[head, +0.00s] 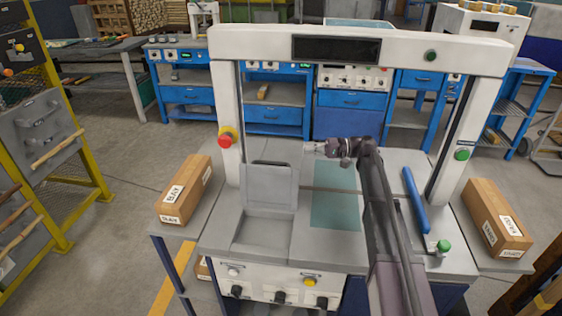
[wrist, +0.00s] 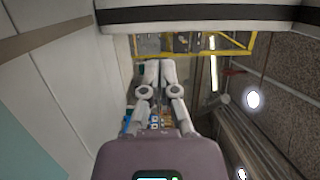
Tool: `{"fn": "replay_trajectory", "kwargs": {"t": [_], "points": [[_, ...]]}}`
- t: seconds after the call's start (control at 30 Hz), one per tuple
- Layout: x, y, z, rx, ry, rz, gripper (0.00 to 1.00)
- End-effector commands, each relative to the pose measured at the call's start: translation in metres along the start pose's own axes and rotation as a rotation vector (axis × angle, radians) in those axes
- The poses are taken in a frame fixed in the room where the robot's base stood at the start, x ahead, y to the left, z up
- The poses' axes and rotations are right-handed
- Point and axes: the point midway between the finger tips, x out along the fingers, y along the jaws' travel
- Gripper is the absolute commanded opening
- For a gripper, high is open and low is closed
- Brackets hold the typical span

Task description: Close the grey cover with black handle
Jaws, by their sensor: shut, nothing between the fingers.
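The grey cover (head: 270,188) stands raised at the left of the machine's deck, behind a shallow grey recess (head: 262,235). Its black handle (head: 272,163) runs along its top edge. My gripper (head: 308,147) is right of the cover's top and apart from it, with its fingers pointing left in the head view. The fingers are shut and empty, as the wrist view (wrist: 152,64) also shows. I cannot make out the cover in the wrist view.
A white gantry frame (head: 228,110) with a red knob (head: 226,138) surrounds the deck. A teal panel (head: 335,200) and a blue bar (head: 415,200) lie right of the cover. Wooden boxes (head: 185,190) (head: 497,218) stand at both sides.

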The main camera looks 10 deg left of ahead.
Motion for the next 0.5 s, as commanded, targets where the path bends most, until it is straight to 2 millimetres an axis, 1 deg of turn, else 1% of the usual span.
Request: {"fn": "replay_trajectory", "kwargs": {"t": [0.33,0.5], "points": [[-0.0059,0.0001,-0.0001,0.000,0.008,0.000,0.00],[-0.0034,0.0001,0.0001,0.000,0.008,0.000,0.00]]}}
